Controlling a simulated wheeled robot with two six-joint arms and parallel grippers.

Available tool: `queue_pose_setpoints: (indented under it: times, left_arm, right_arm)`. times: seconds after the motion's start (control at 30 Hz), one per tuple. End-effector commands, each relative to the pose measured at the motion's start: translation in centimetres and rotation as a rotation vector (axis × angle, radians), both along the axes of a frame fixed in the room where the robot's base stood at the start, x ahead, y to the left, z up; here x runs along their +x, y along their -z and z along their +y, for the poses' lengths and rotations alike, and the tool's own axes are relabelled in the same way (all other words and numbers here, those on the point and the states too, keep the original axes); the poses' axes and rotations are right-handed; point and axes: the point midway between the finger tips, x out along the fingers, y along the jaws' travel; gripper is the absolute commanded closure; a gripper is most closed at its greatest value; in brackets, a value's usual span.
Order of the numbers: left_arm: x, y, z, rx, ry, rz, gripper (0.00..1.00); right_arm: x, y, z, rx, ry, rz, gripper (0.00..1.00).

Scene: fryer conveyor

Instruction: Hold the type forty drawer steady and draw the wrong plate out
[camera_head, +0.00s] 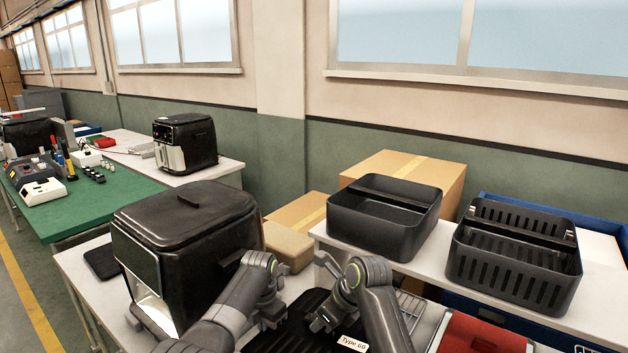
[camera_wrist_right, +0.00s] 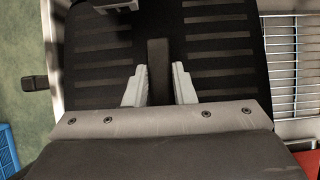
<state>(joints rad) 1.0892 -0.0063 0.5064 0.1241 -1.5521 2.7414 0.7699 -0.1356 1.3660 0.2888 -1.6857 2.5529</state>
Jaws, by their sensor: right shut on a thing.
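A black slotted plate (camera_wrist_right: 220,50) fills the middle of the right wrist view, with a dark raised bar (camera_wrist_right: 158,65) along its centre. My right gripper (camera_wrist_right: 158,88) has its pale fingers on both sides of this bar and is shut on it. In the head view my right gripper (camera_head: 318,322) reaches down over the dark slotted plate (camera_head: 290,335), beside a white "Type 60" label (camera_head: 352,343). My left gripper (camera_head: 270,318) is low at the plate's left side; its fingers are too hidden to read. I cannot clearly tell drawer walls from plate.
A black air fryer (camera_head: 185,250) stands close to the left of my arms. Two black baskets (camera_head: 385,220) (camera_head: 515,262) stand on the white table behind. A wire rack (camera_wrist_right: 290,60) lies right of the plate, and a red container (camera_head: 485,335) is near the front right.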

Motion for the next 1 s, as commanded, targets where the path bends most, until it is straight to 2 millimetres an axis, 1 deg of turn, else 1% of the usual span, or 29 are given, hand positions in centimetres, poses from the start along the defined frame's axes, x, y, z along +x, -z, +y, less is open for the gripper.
queue_pose_setpoints:
  times: [0.03, 0.37, 0.7, 0.97, 1.0]
  left_arm:
    - [-0.2, 0.1, -0.3, -0.004, 0.003, 0.005, 1.0]
    - [-0.2, 0.1, -0.4, -0.004, 0.005, 0.006, 1.0]
    - [-0.2, 0.1, -0.4, -0.005, 0.005, 0.006, 1.0]
    - [-0.2, 0.2, -0.4, -0.005, 0.004, 0.007, 1.0]
    - [-0.2, 0.2, -0.4, -0.005, 0.004, 0.007, 0.94]
  right_arm:
    - [0.1, -0.3, 0.2, 0.007, -0.002, -0.008, 1.0]
    - [0.1, -0.7, 0.3, 0.007, -0.003, -0.009, 1.0]
    - [0.1, -3.1, 0.3, 0.009, -0.002, -0.011, 1.0]
    - [0.1, -3.6, 0.4, 0.011, -0.004, -0.014, 1.0]
    - [0.1, -3.6, 0.4, 0.011, -0.005, -0.015, 1.0]
